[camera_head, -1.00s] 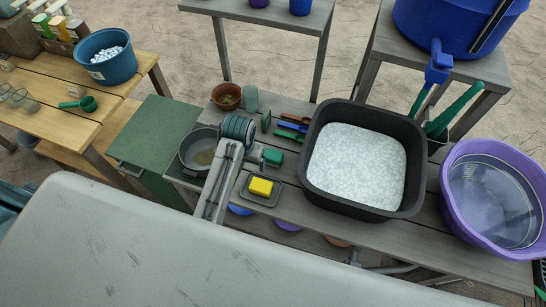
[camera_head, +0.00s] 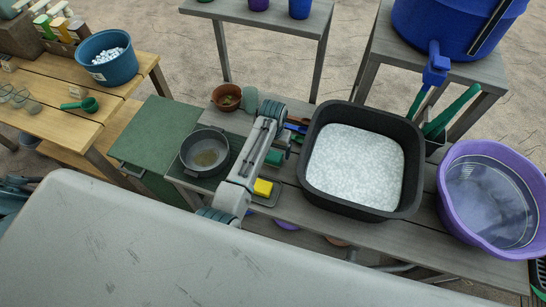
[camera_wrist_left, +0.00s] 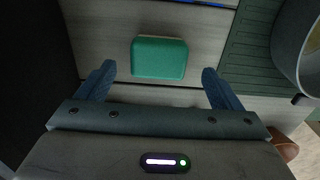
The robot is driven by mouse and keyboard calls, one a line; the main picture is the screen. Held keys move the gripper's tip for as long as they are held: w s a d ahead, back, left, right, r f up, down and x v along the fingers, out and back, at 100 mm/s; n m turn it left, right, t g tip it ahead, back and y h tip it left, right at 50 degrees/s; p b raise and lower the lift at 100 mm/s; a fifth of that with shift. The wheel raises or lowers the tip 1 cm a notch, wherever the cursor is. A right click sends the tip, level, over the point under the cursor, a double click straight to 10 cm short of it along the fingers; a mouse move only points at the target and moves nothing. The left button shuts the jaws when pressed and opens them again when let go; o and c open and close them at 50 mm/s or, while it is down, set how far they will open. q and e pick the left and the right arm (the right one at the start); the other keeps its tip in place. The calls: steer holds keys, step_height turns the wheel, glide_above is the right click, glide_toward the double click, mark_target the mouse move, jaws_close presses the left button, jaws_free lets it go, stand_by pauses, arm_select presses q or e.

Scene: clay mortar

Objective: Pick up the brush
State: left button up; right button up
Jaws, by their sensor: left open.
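The brush (camera_wrist_left: 160,57), a green block with a thin pale strip along one edge, lies on the grey slatted table in the left wrist view. It sits between the fingers of my left gripper (camera_wrist_left: 158,76), with a gap on both sides and nothing touching it. My left gripper is open and empty. My right gripper is not in view.
The black tub (camera_head: 408,146) of white material stands close on the right. A grey bowl (camera_head: 186,166) is on the left and a terracotta pot (camera_head: 219,92) behind. Blue-handled tools (camera_head: 297,127) lie beside the gripper. A yellow sponge (camera_head: 264,187) is partly hidden by my arm.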

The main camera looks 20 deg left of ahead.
mark_target(273, 155)
arm_select(q)
step_height(273, 155, down, 3)
steer(key=shift+s+d+f+p, duration=0.1)
steer(key=shift+p, duration=0.35)
steer(key=shift+f, duration=0.45)
steer(key=c, duration=1.1)
steer(key=shift+r, duration=0.15)
step_height(273, 155, up, 10)
steer(key=shift+f+b, duration=0.1)
steer(key=shift+b, duration=1)
steer(key=shift+o, duration=1.2)
steer(key=shift+f, duration=0.1)
steer(key=shift+c, duration=0.6)
